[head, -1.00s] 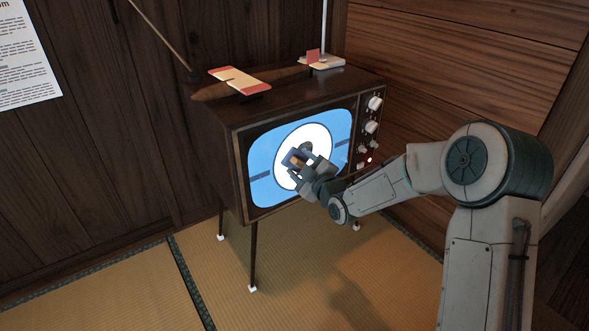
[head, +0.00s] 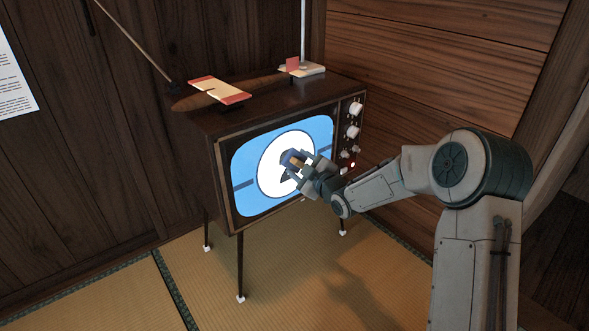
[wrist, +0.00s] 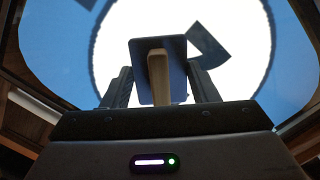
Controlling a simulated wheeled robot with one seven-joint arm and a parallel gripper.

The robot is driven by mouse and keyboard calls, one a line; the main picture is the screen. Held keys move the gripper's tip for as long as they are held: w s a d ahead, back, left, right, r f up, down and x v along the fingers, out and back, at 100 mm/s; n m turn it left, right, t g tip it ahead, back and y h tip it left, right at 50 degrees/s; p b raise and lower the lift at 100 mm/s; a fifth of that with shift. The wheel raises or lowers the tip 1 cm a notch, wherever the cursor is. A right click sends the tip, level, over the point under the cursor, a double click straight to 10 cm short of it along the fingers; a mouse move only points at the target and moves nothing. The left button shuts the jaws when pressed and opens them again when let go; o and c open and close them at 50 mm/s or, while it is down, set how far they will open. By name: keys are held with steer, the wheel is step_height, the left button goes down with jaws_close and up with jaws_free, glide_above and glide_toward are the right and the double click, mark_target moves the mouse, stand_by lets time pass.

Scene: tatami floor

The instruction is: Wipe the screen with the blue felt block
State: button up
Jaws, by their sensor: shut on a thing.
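The television (head: 222,170) stands on thin legs, its lit screen (head: 247,196) showing a white disc on blue. My gripper (head: 304,168) is in front of the disc, shut on the blue felt block (head: 288,157). In the wrist view the block (wrist: 145,88) is upright between the two fingers, with its pale wooden handle (wrist: 158,78) toward me. The block's far face is hidden, so I cannot tell whether it touches the screen. A dark angular patch (wrist: 208,46) shows against the disc beside the block; I cannot tell if it is a mark or a reflection.
A model plane (head: 218,90) with red-tipped cream wings lies on top of the television, its tail (head: 292,65) toward the right. A thin rod rises at the left back. Knobs (head: 355,108) line the set's right side. The tatami floor (head: 205,280) in front is clear.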

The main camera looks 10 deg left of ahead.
mark_target(256, 170)
steer(key=shift+w+d+r+p, duration=0.35)
steer(key=shift+w+d+r, duration=0.35)
steer(key=shift+w, duration=0.25)
steer(key=shift+w+d+r+p, duration=0.3)
steer(key=shift+w+d+r, duration=0.15)
steer(key=shift+w+d, duration=0.45)
steer(key=shift+s+a+f+b, duration=0.2)
steer(key=shift+s+a+b, duration=0.55)
steer(key=shift+s+b, duration=0.05)
steer(key=shift+s+a, duration=0.4)
steer(key=shift+s, duration=0.2)
steer(key=shift+s+a, duration=1.1)
steer(key=shift+s+a+r, duration=0.1)
steer(key=shift+s+a, duration=1.7)
steer(key=shift+s, duration=0.3)
steer(key=shift+s+a, duration=1.8)
steer(key=shift+s, duration=0.25)
